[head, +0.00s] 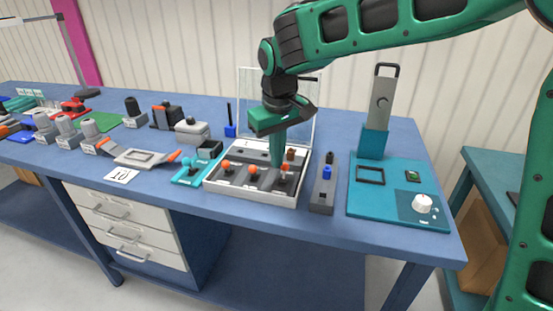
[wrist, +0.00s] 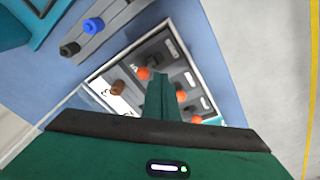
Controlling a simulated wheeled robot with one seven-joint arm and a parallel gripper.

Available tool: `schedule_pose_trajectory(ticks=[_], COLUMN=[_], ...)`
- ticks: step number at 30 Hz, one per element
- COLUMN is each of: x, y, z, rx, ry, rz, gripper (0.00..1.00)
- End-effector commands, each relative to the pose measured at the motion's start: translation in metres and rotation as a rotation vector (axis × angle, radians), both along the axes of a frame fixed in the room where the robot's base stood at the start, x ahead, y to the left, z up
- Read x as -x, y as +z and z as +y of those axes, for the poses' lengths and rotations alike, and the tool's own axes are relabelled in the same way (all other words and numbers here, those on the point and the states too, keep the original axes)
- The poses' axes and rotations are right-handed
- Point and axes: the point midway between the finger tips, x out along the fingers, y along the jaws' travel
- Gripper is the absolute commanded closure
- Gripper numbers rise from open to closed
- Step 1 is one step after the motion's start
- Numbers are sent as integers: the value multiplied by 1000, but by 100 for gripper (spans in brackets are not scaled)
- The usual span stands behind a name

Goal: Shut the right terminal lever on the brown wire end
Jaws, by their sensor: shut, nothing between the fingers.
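The terminal box (head: 250,190) is a light grey tray with a clear raised lid and dark terminals. Three orange-tipped levers stand in a row. The right lever (head: 284,175) is beside my fingertips in the head view; its orange tip (wrist: 142,73) also shows in the wrist view. A brown piece (head: 291,154), seemingly the brown wire end, is behind it; it also shows in the wrist view (wrist: 117,87). My gripper (head: 277,164) is shut and empty, pointing down over the right terminal. I cannot tell whether it touches the lever or how far the lever is down.
A grey strip with a blue knob (head: 327,172) stands just right of the box. A teal station (head: 397,185) with a tall handled post is farther right. A teal block (head: 188,172) is close on the left. The clear lid (head: 300,95) rises behind my gripper.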

Motion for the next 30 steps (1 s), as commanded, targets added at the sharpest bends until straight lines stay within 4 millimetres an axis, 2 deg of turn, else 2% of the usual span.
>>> schedule_pose_trajectory(ticks=[10, 17, 24, 30], x=[1, 8, 1, -3], y=[2, 19, 68, 101], z=[2, 20, 15, 10], rx=[0, -1, -3, -1], ry=[0, -9, -14, -14], rz=[0, 0, -3, 0], gripper=[100, 100, 100, 100])
